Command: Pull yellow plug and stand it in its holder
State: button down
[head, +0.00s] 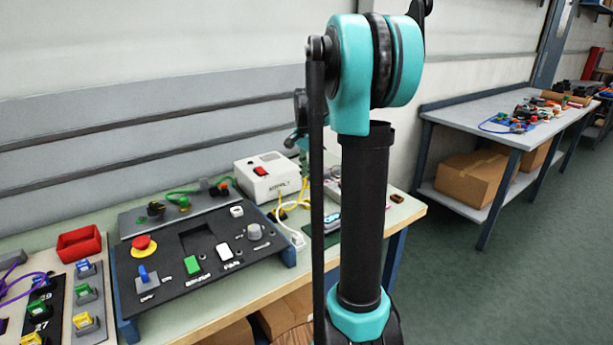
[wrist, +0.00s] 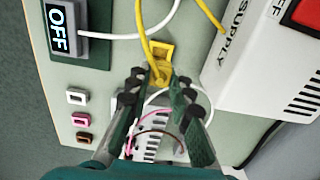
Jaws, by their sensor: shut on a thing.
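In the wrist view, my gripper (wrist: 158,85) is shut on the yellow plug (wrist: 160,68), with one dark finger on each side of it. A yellow cable (wrist: 147,45) leads up from the plug. A yellow frame with a dark opening (wrist: 161,49) shows just beyond the fingertips; I cannot tell whether it is part of the plug or a separate holder. A white slotted strip (wrist: 152,150) lies lower, partly hidden by the fingers. In the head view my arm hides the gripper and the plug.
A white supply box (wrist: 262,70) with a red switch stands at the right; it also shows in the head view (head: 262,187). White, pink and brown square pieces (wrist: 81,117) line the left. An OFF unit (wrist: 68,18) is at upper left.

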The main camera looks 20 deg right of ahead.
aim_at(307, 188)
jog(key=shift+f, duration=0.1)
jog(key=shift+f, duration=2.2)
jog(key=shift+f, duration=0.15)
jog(key=shift+f, duration=0.9)
jog(key=c, duration=1.3)
grip_release()
jog(key=shift+o, duration=0.4)
jog(key=o, duration=0.4)
jog(key=shift+o, duration=0.2)
jog(key=shift+r, duration=0.15)
